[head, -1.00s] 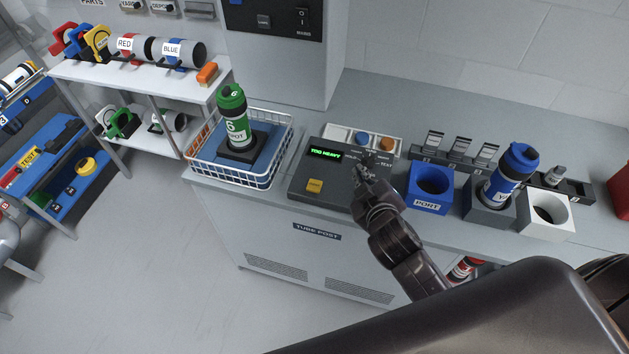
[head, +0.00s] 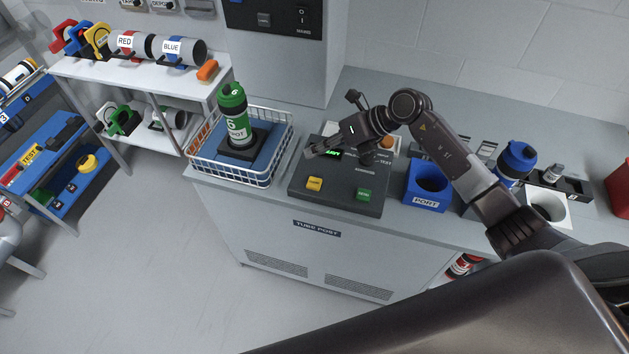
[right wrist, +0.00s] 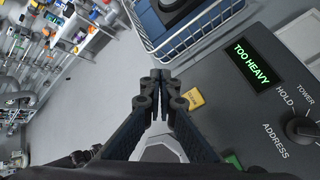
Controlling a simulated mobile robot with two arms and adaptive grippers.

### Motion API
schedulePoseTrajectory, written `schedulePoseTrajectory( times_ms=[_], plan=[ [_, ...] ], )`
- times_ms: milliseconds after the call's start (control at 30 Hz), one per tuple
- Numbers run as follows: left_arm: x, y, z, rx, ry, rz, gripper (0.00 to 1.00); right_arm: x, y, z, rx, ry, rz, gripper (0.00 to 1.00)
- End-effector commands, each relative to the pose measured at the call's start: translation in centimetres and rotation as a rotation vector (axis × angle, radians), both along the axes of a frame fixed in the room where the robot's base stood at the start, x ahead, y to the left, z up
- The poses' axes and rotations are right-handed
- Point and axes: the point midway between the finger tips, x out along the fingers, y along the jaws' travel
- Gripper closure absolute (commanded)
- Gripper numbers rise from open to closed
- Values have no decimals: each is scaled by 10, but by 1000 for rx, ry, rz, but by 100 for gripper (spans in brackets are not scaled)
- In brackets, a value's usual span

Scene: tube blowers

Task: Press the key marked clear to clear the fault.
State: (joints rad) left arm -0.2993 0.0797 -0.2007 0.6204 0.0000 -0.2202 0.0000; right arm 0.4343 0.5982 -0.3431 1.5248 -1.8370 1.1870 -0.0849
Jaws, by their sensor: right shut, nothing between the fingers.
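The grey control panel (head: 340,205) has a yellow key (head: 314,184) and a green key (head: 364,194) near its front; their small lettering is hard to read. The yellow key also shows in the right wrist view (right wrist: 193,99), just right of the fingertips. The panel's display (right wrist: 240,62) reads TOO HEAVY in green; in the head view my gripper partly covers it. My right gripper (head: 311,154) is shut and empty, above the panel's back left part, apart from the yellow key. My left gripper is not in view.
Left of the panel, a wire basket (head: 203,172) holds a green tube carrier (head: 235,115) standing in a dark block. Right of the panel stand a blue PORT holder (head: 427,198), a blue-capped carrier (head: 517,160) and a white holder (head: 560,222).

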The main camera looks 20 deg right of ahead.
Motion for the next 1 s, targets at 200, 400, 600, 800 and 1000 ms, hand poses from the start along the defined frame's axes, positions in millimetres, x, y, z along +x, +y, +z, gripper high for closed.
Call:
schedulePoseTrajectory(
  times_ms=[200, 400, 600, 800, 1000],
  plan=[
    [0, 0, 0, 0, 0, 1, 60, -2, -8, -5, -36, 16, 9, 100],
    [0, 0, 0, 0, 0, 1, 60, -2, -7, -5, -34, 14, 9, 100],
    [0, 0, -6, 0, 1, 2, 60, -2, -7, -13, -33, 15, 9, 100],
    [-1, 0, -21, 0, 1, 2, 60, -2, -6, -34, -31, 16, 10, 100],
    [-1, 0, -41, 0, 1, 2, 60, -2, -6, -64, -30, 17, 9, 100]
  ],
)
